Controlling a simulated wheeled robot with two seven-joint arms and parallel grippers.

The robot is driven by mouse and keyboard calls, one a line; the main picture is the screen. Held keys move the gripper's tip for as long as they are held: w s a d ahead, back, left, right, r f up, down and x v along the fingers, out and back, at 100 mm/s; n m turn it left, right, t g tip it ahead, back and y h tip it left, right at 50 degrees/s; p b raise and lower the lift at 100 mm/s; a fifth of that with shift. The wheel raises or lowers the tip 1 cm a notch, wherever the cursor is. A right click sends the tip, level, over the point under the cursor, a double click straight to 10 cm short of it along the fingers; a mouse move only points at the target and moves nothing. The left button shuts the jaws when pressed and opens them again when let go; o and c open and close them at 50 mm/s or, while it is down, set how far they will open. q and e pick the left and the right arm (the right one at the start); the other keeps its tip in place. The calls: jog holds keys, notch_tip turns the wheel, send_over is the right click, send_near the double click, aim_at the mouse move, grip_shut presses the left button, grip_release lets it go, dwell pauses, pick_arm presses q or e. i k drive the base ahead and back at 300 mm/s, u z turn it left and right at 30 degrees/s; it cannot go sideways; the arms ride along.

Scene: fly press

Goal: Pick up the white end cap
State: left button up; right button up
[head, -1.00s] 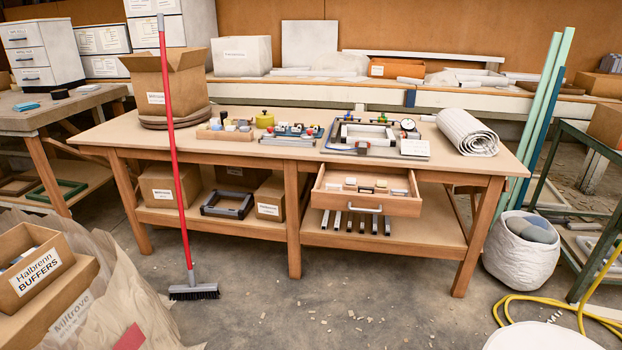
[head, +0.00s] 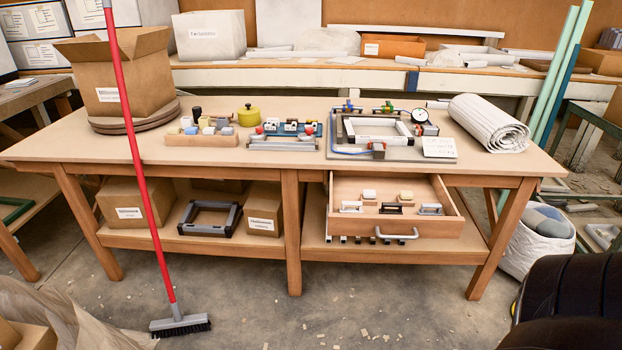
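I cannot tell for sure which piece is the white end cap. The open drawer (head: 455,225) under the table holds several small parts: two whitish or cream blocks at the back, a whitish one (head: 351,207) at front left, a black one (head: 391,208) in the middle and a whitish one (head: 430,209) at front right. A wooden tray (head: 200,140) on the tabletop holds small white, grey, cream, blue and black pieces, including a white one (head: 186,122) at its left. Neither gripper is in view; a dark part of my arm shows at the lower right.
The wooden table (head: 100,140) also bears a fixture with coloured knobs (head: 284,130), a frame fixture with a dial gauge (head: 420,116), a white roll (head: 488,124) and a cardboard box (head: 120,70). A red-handled broom (head: 137,170) stands before the table's left part. The floor in front is mostly clear.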

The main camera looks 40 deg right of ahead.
aim_at(367, 193)
jog(key=z, duration=0.15)
jog(key=i, duration=1.05)
jog(key=z, duration=1.3)
jog(key=i, duration=0.6)
jog(key=z, duration=0.7)
